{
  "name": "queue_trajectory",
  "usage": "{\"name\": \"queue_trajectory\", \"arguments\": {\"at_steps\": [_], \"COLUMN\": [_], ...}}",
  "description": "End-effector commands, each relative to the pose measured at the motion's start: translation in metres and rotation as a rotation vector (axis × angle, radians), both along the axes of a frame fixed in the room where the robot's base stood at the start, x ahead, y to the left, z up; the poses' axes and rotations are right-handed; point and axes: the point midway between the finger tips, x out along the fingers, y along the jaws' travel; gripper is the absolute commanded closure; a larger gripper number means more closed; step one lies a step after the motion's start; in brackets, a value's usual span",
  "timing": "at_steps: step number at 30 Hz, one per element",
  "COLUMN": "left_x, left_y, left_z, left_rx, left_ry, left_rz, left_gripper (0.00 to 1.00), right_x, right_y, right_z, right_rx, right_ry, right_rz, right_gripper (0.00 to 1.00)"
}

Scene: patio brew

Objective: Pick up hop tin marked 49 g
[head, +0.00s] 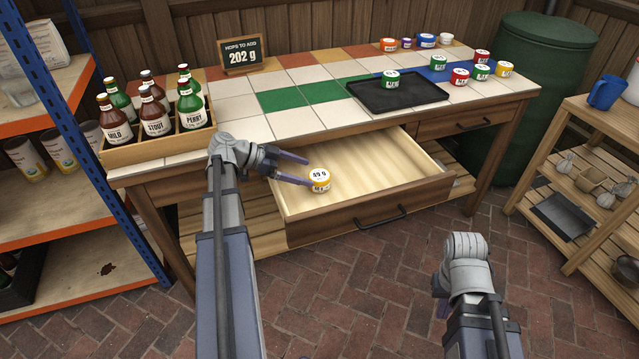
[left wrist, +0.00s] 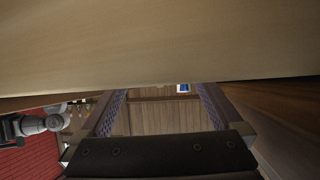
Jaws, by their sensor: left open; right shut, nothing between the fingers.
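The hop tin marked 49 g (head: 320,181) has a white lid and a yellow band. It stands upright in the left part of the open drawer (head: 372,217). My left gripper (head: 308,171) is open and reaches in over the drawer from the left, its fingertips close beside the tin in the head view. I cannot tell whether the tin is between them. In the left wrist view the open fingers (left wrist: 160,108) show no tin I can make out between them. My right gripper (head: 440,288) is low at the right, mostly hidden behind its own wrist, away from the drawer.
A black tray (head: 420,99) on the tiled bench holds a green tin (head: 391,79). Several other tins stand at the bench's back and right. A bottle crate (head: 150,146) is at the left end. A sign (head: 243,54) reads 202 g. The rest of the drawer is empty.

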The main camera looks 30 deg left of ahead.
Motion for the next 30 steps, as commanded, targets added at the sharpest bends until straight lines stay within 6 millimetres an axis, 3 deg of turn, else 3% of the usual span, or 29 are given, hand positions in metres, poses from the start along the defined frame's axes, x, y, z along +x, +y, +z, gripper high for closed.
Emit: {"name": "queue_trajectory", "arguments": {"at_steps": [8, 18, 25, 30], "left_x": [0.005, 0.027, 0.028, 0.028], "left_y": [-0.009, -0.042, -0.043, -0.043], "left_z": [-0.006, -0.027, -0.025, -0.025], "left_rx": [0.000, -0.001, -0.001, -0.001], "left_ry": [0.000, 0.001, 0.001, 0.001], "left_rz": [-0.001, -0.002, 0.000, 0.000], "left_gripper": [0.00, 0.00, 0.00, 0.19], "right_x": [0.000, 0.000, 0.000, 0.000], "right_y": [0.000, -0.001, -0.001, -0.001], "right_z": [-0.006, -0.026, -0.025, -0.025], "right_rx": [-0.001, -0.005, -0.005, -0.005], "right_ry": [0.000, -0.002, -0.002, -0.002], "right_rz": [0.000, 0.001, 0.001, 0.001], "right_gripper": [1.00, 1.00, 1.00, 1.00]}}
